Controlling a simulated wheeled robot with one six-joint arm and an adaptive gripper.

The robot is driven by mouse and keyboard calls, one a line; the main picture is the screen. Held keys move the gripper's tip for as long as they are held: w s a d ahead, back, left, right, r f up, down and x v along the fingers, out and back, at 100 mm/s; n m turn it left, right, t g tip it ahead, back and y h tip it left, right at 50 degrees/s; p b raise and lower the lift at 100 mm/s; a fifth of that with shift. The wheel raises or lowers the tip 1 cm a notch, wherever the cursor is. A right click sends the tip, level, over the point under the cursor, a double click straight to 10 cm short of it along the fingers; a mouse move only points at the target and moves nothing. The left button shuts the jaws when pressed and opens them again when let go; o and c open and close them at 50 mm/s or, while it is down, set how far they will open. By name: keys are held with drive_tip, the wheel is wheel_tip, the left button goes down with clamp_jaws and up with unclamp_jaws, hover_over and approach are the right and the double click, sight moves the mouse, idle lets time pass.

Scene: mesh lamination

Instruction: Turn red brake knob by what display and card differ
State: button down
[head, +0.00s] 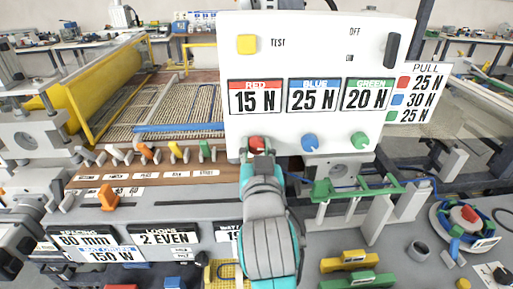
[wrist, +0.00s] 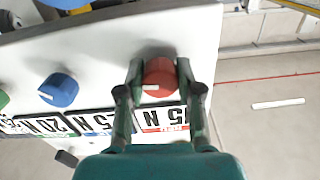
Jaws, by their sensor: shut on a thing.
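The red brake knob (head: 256,144) is on the lower left of the white panel (head: 290,60), under the red display (head: 255,97) reading 15 N. My gripper (head: 258,160) is at this knob. In the wrist view my gripper (wrist: 160,80) has a finger on each side of the red knob (wrist: 160,78) and is shut on it. The blue display (head: 314,96) reads 25 N and the green display (head: 367,94) reads 20 N. The card (head: 412,95), headed PULL, gives red 25 N, blue 30 N, green 25 N.
A blue knob (head: 309,142) and a green knob (head: 360,140) sit to the right on the panel. A yellow TEST button (head: 247,44) and a dark switch (head: 393,50) are above. Below lie a yellow block (head: 348,261) and a green block (head: 358,281).

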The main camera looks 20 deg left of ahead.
drive_tip(key=m, duration=1)
drive_tip(key=shift+m, duration=2.2)
drive_tip(key=c, duration=0.7)
unclamp_jaws()
drive_tip(key=shift+c, duration=0.2)
drive_tip(key=v, duration=0.7)
drive_tip(key=shift+s, duration=0.3)
